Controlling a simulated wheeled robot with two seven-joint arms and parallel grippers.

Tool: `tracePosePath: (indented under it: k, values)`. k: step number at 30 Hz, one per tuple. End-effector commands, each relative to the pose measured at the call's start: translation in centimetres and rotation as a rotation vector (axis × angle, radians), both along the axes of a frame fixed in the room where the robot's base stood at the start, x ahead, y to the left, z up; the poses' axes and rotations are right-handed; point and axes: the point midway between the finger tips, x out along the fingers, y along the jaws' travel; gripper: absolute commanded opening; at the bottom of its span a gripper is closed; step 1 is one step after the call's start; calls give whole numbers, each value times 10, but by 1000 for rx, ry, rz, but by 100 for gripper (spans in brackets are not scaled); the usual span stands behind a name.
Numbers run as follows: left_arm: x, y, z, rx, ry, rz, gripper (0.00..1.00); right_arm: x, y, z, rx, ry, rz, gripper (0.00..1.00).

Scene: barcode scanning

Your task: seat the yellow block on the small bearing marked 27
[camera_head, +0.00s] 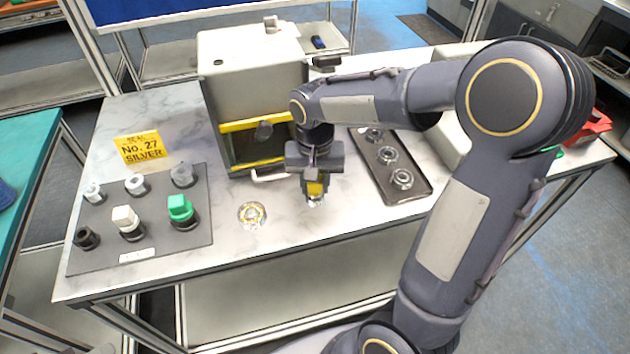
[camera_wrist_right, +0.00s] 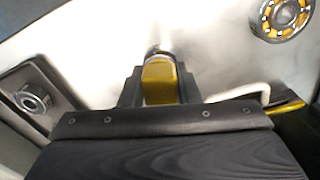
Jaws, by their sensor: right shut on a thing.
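The yellow block (camera_head: 315,188) is in my right gripper (camera_head: 315,181), which is shut on it and points down over the table's front middle. In the right wrist view the yellow block (camera_wrist_right: 159,80) sits between the fingers, with a silvery round end beyond it. Whether that end touches the table, I cannot tell. A bearing (camera_head: 252,215) with yellow parts lies flat on the table, left of the gripper and apart from it. This bearing also shows in the right wrist view (camera_wrist_right: 287,17). No number is readable on it. My left gripper is out of view.
A yellow sign (camera_head: 139,149) reads "No. 27 SILVER". A grey board (camera_head: 160,222) holds several fittings, two topped by a white and a green block. A beige machine (camera_head: 250,85) stands behind the gripper. A dark tray (camera_head: 421,188) with three round metal parts lies right.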

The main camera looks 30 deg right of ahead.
Motion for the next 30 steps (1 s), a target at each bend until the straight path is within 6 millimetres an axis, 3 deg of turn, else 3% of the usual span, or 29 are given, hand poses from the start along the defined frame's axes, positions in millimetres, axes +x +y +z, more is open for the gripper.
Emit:
tracePosePath:
  k: [24, 25, 30]
  values:
    - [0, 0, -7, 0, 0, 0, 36, 0, 0, -11, 0, 0, 0, 2]
    - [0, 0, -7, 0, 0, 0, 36, 0, 0, -10, 0, 0, 0, 31]
    - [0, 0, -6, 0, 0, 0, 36, 0, 0, -10, 0, 0, 0, 53]
